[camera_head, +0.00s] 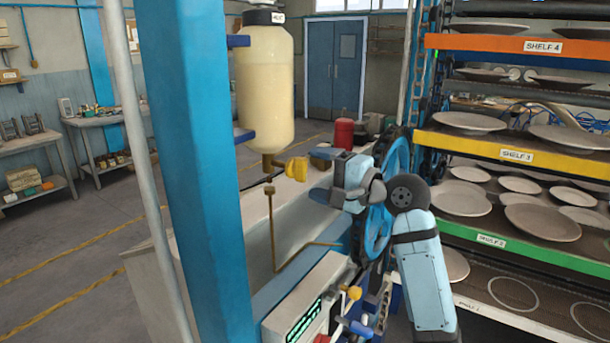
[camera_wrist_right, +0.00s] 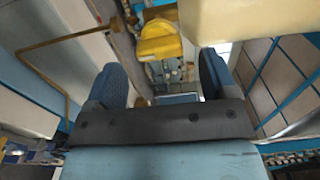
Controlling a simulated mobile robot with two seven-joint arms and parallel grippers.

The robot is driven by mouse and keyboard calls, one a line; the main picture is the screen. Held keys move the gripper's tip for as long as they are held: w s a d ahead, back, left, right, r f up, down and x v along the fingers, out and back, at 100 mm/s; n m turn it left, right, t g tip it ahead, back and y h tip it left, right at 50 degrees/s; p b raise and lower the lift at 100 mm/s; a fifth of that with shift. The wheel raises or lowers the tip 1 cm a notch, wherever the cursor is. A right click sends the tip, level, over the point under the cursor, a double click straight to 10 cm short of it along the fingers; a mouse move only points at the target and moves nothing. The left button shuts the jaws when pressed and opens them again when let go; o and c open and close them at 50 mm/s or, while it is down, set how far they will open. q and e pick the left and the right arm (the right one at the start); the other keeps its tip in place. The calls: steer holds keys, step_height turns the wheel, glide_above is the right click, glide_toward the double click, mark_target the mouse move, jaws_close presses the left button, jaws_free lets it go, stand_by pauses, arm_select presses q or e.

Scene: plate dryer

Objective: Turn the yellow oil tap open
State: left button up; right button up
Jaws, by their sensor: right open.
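The yellow oil tap (camera_head: 295,168) sits on a brass fitting under a cream oil bottle (camera_head: 266,85) in the head view. In the right wrist view the yellow tap (camera_wrist_right: 160,43) lies ahead of the fingers, near the middle top. My right gripper (camera_head: 322,174) is just right of the tap, its fingers pointing left toward it. It is open and empty, and the tap appears between the line of the two fingers (camera_wrist_right: 163,82) but beyond their tips. Whether a finger touches the tap cannot be told. My left gripper is not in view.
A blue post (camera_head: 190,150) stands left of the bottle. A thin brass pipe (camera_head: 273,230) hangs below the tap. A blue wheel (camera_head: 385,215) is behind my right arm, and the plate rack (camera_head: 515,155) stands at the right. A control panel (camera_head: 305,315) is below.

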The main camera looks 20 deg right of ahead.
steer(key=b+v, duration=0.2)
steer(key=v, duration=0.7)
steer(key=shift+s, duration=0.25)
steer(key=shift+d, duration=0.2)
step_height(320, 180, down, 28)
steer(key=a+n+h, duration=0.2)
steer(key=n+h, duration=0.1)
steer(key=h, duration=0.3)
steer(key=s+a+f+n+g, duration=0.1)
steer(key=s+a+f+n, duration=0.1)
steer(key=s+f, duration=0.6)
steer(key=s+a+f+n+g+h, duration=0.1)
steer(key=s+a+f+n, duration=0.1)
steer(key=s+f+n, duration=0.3)
steer(key=s+a+f+n+g+h, duration=0.1)
steer(key=s+a+f+n, duration=0.1)
steer(key=s+f, duration=0.8)
step_height(320, 180, down, 2)
steer(key=shift+s+a+f+n, duration=0.15)
steer(key=shift+s+n, duration=0.2)
steer(key=shift+n, duration=0.45)
